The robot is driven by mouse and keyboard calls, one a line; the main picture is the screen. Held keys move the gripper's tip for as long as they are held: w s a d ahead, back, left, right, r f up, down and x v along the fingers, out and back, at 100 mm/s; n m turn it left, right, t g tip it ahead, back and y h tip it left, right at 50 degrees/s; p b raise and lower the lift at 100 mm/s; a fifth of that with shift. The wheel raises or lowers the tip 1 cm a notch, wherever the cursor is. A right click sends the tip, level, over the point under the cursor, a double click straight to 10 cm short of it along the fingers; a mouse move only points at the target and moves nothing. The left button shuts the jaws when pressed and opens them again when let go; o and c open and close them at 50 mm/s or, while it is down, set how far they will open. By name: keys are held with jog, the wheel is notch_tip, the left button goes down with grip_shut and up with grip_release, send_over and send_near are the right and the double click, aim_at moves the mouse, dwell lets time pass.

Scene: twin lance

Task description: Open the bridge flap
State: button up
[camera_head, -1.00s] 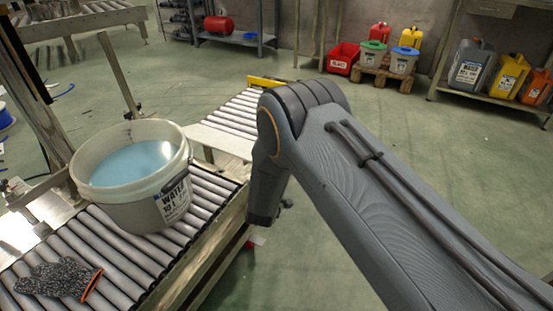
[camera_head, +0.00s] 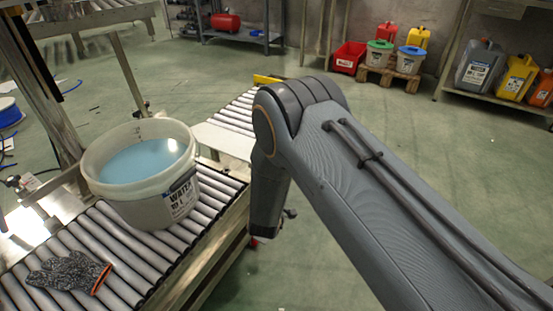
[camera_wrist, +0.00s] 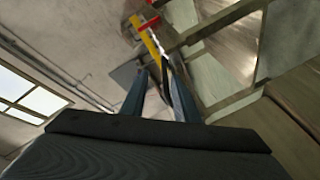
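The pale flat plate (camera_head: 224,139) that looks like the bridge flap lies level between the near roller conveyor (camera_head: 120,255) and a farther roller section (camera_head: 240,110) in the head view. A yellow bar (camera_head: 267,79) stands at the far end of that section. My arm hides part of the conveyor's right side, and my gripper is hidden in the head view. In the wrist view my gripper (camera_wrist: 157,78) shows two dark fingers with a gap between them. Beyond them is a yellow strip (camera_wrist: 145,34) with red parts; I cannot tell whether it belongs to the flap.
A white bucket of bluish liquid (camera_head: 160,205) and a dark glove (camera_head: 68,272) rest on the near conveyor. Bins (camera_head: 347,57) and canisters (camera_head: 478,70) stand along the back. The green floor right of the conveyor is mostly clear.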

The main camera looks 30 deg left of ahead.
jog(key=shift+p+v, duration=0.3)
jog(key=shift+v, duration=1.4)
jog(key=p+v, duration=0.4)
jog(key=v, duration=0.5)
jog(key=shift+f+p, duration=0.35)
jog(key=shift+f, duration=0.3)
jog(key=shift+d, duration=0.1)
